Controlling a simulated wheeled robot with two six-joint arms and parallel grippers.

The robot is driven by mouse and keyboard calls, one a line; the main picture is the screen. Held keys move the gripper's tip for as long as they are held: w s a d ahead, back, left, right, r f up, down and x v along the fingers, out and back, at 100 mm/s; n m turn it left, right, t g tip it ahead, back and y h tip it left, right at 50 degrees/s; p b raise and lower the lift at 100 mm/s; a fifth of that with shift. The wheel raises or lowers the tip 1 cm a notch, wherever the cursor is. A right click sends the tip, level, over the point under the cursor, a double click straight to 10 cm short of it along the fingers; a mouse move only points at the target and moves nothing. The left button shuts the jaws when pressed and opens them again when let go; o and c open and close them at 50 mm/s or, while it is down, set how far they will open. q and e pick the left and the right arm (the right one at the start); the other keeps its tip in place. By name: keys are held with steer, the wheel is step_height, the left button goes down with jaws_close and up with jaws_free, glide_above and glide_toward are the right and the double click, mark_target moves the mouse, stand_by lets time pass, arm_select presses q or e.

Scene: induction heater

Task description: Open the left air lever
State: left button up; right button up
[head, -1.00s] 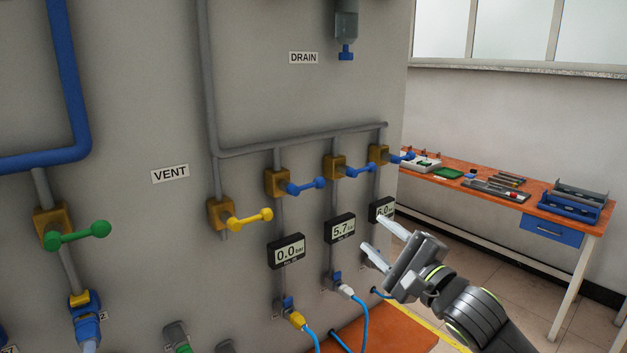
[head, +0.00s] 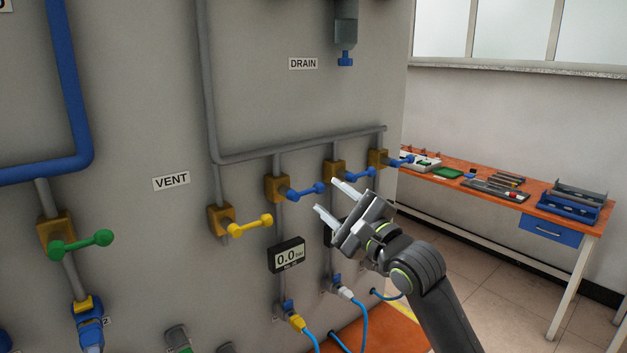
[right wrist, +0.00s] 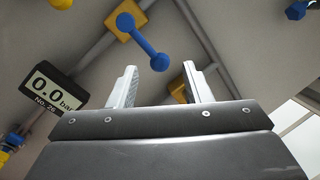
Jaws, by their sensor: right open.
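Three blue air levers sit in a row on brass valve bodies on the grey panel. The left air lever (head: 306,190) points to the right, out from its valve (head: 277,188). It also shows in the right wrist view (right wrist: 143,43), ahead of the fingertips. The middle blue lever (head: 361,173) and the right blue lever (head: 402,161) point the same way. My right gripper (head: 325,196) is open and empty, just right of and slightly below the left lever's tip, apart from it in the wrist view. My left gripper is not in view.
A yellow lever (head: 250,224) is left of the blue ones, and a green lever (head: 82,244) is farther left. The gauge reading 0.0 (head: 288,254) is below the left air lever. An orange workbench (head: 560,207) stands at the right.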

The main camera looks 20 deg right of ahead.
mark_target(322, 191)
steer(key=p+x, duration=0.1)
steer(key=x, duration=0.5)
steer(key=shift+w+a+r, duration=0.1)
steer(key=shift+w, duration=0.15)
steer(key=shift+c, duration=0.5)
jaws_close()
